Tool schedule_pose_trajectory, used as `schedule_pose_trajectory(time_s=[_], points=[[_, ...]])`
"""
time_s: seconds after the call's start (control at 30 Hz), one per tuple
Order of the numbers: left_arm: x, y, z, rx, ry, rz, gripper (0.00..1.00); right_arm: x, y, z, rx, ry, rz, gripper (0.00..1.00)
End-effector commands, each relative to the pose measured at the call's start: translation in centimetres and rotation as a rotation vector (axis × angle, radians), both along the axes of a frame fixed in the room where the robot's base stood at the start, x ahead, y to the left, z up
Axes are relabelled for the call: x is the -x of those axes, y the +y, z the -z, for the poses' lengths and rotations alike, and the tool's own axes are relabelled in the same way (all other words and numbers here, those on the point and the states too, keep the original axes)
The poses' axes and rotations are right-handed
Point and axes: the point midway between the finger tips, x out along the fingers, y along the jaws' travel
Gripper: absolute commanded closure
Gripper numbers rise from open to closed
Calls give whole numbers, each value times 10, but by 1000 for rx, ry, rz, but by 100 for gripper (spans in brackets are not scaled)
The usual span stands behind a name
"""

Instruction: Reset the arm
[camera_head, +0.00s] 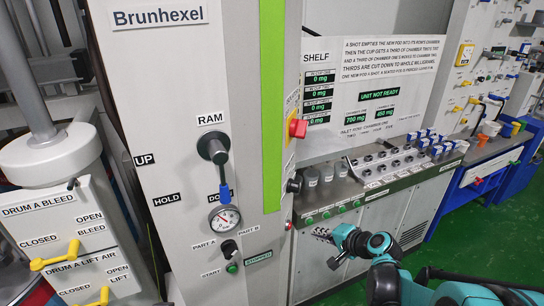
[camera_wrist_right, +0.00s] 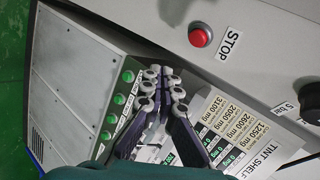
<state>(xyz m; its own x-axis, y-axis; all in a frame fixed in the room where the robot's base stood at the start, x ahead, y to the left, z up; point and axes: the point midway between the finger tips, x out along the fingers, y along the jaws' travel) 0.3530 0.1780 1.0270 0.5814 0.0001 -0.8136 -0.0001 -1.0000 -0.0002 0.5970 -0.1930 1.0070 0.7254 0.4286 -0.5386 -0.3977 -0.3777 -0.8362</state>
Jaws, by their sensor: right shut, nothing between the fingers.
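My right gripper (camera_head: 321,235) comes in from the lower right on its teal arm, in front of the shelf machine's lower cabinet. Its fingers point left, towards the tall grey column. In the right wrist view the two dark fingers of the gripper (camera_wrist_right: 163,76) lean together at their grey-knuckled tips, with nothing between them. Behind them lie a row of green buttons (camera_wrist_right: 121,98) and a label strip of mg values. I cannot tell how far the tips are from the panel. My left gripper is out of view.
A red STOP button (camera_wrist_right: 200,36) lies beyond the fingertips. The grey Brunhexel column (camera_head: 165,90) has a RAM lever (camera_head: 215,150) and a gauge (camera_head: 224,218). Small pods (camera_head: 437,145) and canisters (camera_head: 326,172) stand on the shelf. The green floor (camera_head: 485,235) at right is clear.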

Motion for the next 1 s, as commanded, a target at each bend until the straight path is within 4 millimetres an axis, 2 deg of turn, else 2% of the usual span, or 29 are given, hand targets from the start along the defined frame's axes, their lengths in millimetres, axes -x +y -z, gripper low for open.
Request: schedule_pose_trajectory(time_s=[0.17, 0.27, 0.4, 0.6, 0.7, 0.83, 1.0], points=[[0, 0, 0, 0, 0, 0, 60, 24, 13, -10, 102, 8, -48, 100], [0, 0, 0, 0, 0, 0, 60, 54, 24, -19, 233, 18, -110, 100], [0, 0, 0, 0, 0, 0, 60, 106, 34, -27, 449, 26, -215, 100], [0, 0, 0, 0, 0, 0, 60, 179, 32, -28, 749, 28, -367, 100], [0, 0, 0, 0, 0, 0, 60, 208, 27, -26, 878, 26, -431, 100], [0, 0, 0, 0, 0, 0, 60, 232, 20, -22, 997, 24, -491, 100], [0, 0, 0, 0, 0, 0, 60, 244, 14, -20, 1062, 21, -522, 100]])
